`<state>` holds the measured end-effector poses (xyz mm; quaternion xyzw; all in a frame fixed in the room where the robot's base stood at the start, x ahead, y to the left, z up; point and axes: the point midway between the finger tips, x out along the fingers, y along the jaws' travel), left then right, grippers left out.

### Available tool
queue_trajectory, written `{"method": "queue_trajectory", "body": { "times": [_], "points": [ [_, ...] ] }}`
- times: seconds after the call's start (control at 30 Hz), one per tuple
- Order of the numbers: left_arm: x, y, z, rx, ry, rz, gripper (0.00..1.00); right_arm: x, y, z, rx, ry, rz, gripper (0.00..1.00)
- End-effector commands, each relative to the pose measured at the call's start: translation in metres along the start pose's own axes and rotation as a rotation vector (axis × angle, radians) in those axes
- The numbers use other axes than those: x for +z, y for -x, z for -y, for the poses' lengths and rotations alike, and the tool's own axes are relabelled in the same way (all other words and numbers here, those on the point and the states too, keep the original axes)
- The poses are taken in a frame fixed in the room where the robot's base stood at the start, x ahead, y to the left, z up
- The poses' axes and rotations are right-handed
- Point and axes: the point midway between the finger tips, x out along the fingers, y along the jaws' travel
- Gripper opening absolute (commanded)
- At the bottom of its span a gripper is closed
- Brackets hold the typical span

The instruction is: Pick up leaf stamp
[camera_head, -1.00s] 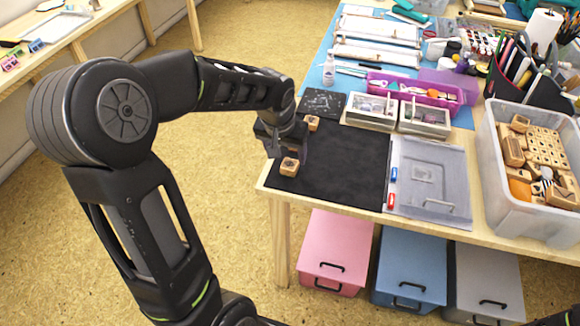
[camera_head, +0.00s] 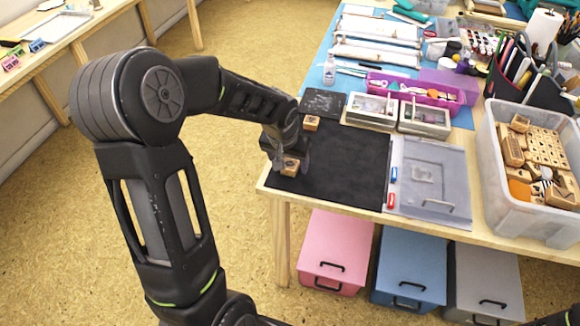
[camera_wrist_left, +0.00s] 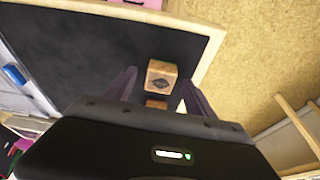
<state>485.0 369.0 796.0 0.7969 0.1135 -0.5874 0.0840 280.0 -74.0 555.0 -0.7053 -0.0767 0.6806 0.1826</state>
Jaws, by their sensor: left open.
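A small wooden stamp block (camera_head: 290,168) sits on the black mat near the table's front left corner. In the left wrist view the stamp (camera_wrist_left: 162,75) shows a dark leaf-like mark on one face. My left gripper (camera_head: 290,160) is open, low over the mat at this stamp. In the left wrist view its fingers (camera_wrist_left: 160,86) stand on either side of the stamp. I cannot tell whether they touch it. A second wooden stamp (camera_head: 311,123) sits farther back on the mat; its mark is too small to read.
The black mat (camera_head: 345,168) is mostly clear. A grey lidded case (camera_head: 430,180) with blue and red small items lies to its right. A clear bin (camera_head: 515,195) of wooden stamps stands farther right. Small boxes (camera_head: 372,112) line the mat's back edge.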

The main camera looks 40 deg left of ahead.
Motion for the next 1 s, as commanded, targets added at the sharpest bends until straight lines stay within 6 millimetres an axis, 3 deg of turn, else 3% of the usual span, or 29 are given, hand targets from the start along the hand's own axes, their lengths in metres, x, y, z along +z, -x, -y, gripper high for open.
{"method": "queue_trajectory", "body": {
  "times": [0.37, 1.0],
  "points": [
    [0.0, 0.0003, -0.0001, 0.0, 0.0, 0.0, 0.64, 0.0, 0.0, 0.0, 0.0, 0.0, 0.0, 0.59],
    [0.0001, 0.0002, -0.0001, 0.0, 0.0, 0.0, 0.11, 0.0, 0.0, 0.0, 0.0, 0.0, 0.0, 0.59]
  ]
}}
